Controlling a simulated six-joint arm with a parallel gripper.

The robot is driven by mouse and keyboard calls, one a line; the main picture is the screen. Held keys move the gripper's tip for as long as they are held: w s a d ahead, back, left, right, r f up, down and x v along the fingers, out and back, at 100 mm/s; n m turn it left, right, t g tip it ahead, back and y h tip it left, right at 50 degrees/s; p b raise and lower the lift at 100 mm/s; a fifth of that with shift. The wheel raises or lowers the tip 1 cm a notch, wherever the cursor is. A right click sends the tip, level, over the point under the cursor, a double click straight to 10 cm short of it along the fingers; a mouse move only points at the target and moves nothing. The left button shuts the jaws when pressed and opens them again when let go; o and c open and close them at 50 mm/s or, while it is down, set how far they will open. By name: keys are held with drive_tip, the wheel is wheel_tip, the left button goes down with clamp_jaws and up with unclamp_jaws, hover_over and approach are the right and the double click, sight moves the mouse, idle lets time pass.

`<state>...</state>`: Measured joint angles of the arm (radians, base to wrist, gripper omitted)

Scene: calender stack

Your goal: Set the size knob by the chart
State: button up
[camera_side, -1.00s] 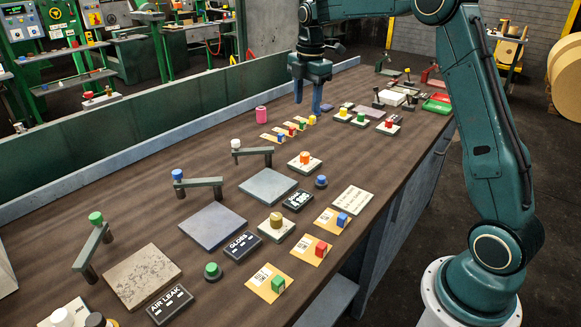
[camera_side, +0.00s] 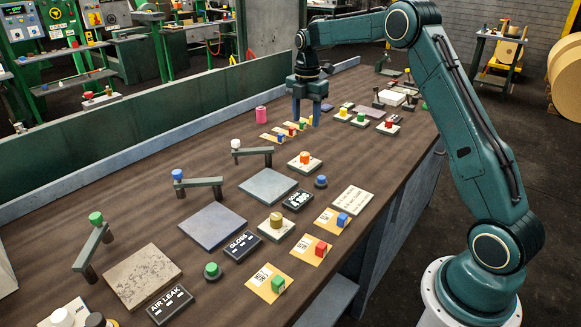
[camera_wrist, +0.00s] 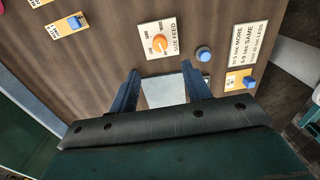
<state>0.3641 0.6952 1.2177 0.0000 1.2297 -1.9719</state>
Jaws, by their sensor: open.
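My gripper (camera_side: 306,118) is open and empty, farther back along the bench than the knob and above the surface. Its spread fingers also show in the wrist view (camera_wrist: 161,73).
A dark display (camera_side: 297,201) and a blue button (camera_side: 321,181) stand near the knob. A grey square plate (camera_side: 268,186) and a blue-topped lever (camera_side: 198,183) lie to the left. Yellow cards with coloured blocks (camera_side: 332,219) line the front.

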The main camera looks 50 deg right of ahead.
sight(305, 154)
wheel_tip(305, 154, down, 12)
drive_tip(key=shift+r, duration=0.2)
idle(0.4)
drive_tip(key=shift+c, duration=0.5)
drive_tip(key=c, duration=0.9)
